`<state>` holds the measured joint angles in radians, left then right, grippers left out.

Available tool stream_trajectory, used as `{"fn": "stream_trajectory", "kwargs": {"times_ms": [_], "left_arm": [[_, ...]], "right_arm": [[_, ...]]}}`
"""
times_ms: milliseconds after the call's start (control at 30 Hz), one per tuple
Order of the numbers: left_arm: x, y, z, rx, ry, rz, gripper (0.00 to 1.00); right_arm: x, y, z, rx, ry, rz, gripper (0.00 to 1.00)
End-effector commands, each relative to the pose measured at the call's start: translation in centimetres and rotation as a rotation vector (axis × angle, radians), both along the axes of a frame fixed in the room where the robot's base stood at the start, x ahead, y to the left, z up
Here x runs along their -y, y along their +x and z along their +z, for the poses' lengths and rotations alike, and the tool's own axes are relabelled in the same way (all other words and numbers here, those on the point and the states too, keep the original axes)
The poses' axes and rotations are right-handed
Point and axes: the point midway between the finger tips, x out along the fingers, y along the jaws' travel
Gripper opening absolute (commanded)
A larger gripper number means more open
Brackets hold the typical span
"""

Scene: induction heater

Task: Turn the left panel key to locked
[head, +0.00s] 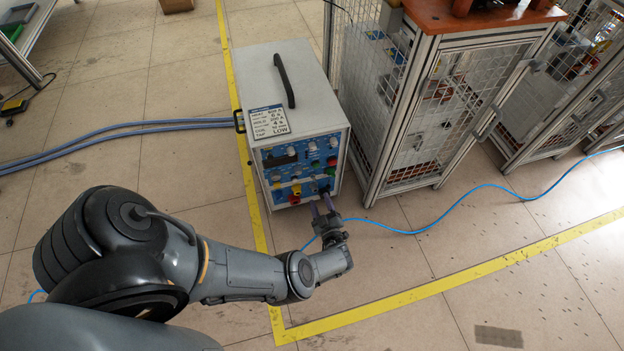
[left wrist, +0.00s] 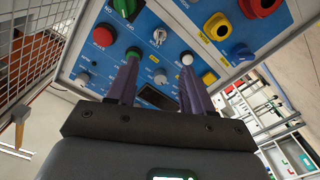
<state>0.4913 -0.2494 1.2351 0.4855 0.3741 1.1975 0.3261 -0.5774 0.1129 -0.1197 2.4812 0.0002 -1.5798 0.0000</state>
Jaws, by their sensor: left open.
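The heater's blue control panel (head: 298,170) is on the front of a grey cabinet and also fills the top of the left wrist view (left wrist: 222,60). A silver key switch (left wrist: 158,37) stands on the panel just beyond my fingertips. Whether it is the left key, and its lock position, I cannot tell. My left gripper (head: 322,205) is in front of the panel's lower right part. In the left wrist view my left gripper (left wrist: 160,62) is open, its two purple fingers apart with nothing held between them. My right gripper is not in view.
Near the fingers are a red button (left wrist: 103,36), a green-and-black knob (left wrist: 126,7) and a white button (left wrist: 187,58). A mesh-sided cabinet (head: 440,110) stands close to the heater's right. A blue cable (head: 440,226) crosses the floor. Floor in front is clear.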

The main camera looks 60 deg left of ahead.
Motion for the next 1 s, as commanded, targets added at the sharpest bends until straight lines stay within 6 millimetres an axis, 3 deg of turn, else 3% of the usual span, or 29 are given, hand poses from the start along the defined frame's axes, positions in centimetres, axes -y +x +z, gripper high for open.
{"fn": "stream_trajectory", "kwargs": {"times_ms": [167,500,700,1000], "left_arm": [[-3.1,0.7,0.0,0.001,0.006,0.002,0.51],[-7.8,1.7,0.0,0.001,0.004,0.002,0.51],[-9.0,2.0,0.0,0.001,0.003,0.001,0.51],[-9.2,2.1,0.1,0.001,0.003,0.002,0.51]], "right_arm": [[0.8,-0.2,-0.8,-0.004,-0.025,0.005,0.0],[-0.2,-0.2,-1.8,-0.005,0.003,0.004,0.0],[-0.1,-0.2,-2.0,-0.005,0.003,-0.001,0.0],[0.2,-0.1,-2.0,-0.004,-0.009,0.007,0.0]]}}
